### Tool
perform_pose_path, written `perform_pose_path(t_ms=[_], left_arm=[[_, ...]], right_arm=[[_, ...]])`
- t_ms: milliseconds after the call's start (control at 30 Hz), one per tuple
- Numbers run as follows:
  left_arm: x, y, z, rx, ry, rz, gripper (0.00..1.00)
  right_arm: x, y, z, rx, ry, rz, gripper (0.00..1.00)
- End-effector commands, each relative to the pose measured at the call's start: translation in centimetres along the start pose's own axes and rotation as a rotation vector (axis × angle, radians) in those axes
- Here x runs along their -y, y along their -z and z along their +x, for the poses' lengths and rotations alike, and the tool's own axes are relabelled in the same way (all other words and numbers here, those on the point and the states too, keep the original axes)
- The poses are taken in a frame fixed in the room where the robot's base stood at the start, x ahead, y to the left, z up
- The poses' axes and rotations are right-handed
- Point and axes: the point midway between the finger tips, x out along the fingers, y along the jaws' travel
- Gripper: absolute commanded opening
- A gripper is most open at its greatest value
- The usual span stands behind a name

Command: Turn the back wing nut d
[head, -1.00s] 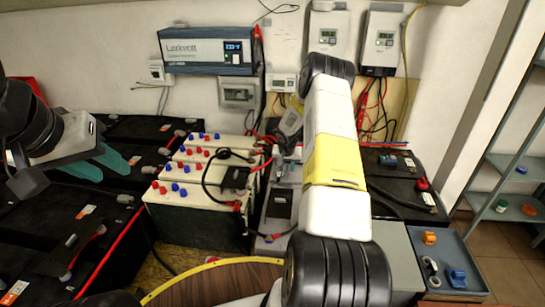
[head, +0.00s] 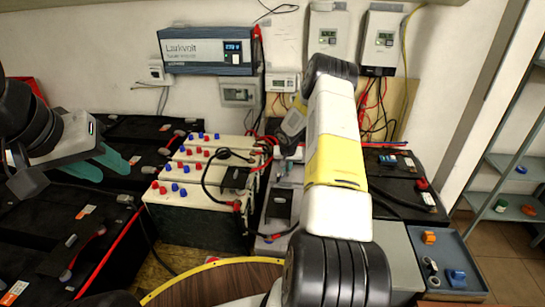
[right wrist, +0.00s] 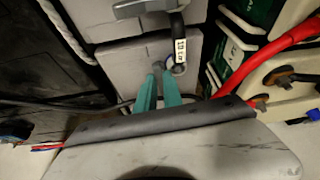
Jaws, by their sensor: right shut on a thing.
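In the right wrist view, my right gripper (right wrist: 160,75) has its two teal fingers close together, shut on a small part at a battery terminal. That part is mostly hidden between the fingertips; I take it to be the back wing nut. A black cable (right wrist: 179,45) with a white tag comes down to the terminal just beside the fingertips. In the head view my right arm hides the right gripper's fingers and the nut. The grey battery (head: 283,205) shows partly left of my arm. My left gripper (head: 112,164) is open and empty over the black batteries at left.
Cream batteries (head: 190,190) with red and blue caps stand left of my right arm. A red cable (right wrist: 265,55) runs close to the right gripper. A blue tray (head: 455,287) with small parts sits front right. Inverter (head: 208,51) and controllers hang on the wall.

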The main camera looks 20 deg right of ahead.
Motion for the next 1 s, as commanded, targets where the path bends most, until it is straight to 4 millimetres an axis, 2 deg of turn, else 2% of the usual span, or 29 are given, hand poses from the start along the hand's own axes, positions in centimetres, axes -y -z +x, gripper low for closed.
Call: perform_pose_path(t_ms=[267, 1000], left_arm=[[0.00, 0.00, 0.00, 0.000, 0.000, 0.000, 0.36], [0.00, 0.00, 0.00, 0.000, 0.000, 0.000, 0.36]], right_arm=[[-0.47, 0.00, 0.03, 0.001, 0.079, -0.182, 0.00], [-0.98, 0.46, 0.21, -0.001, 0.349, -0.830, 0.00]])
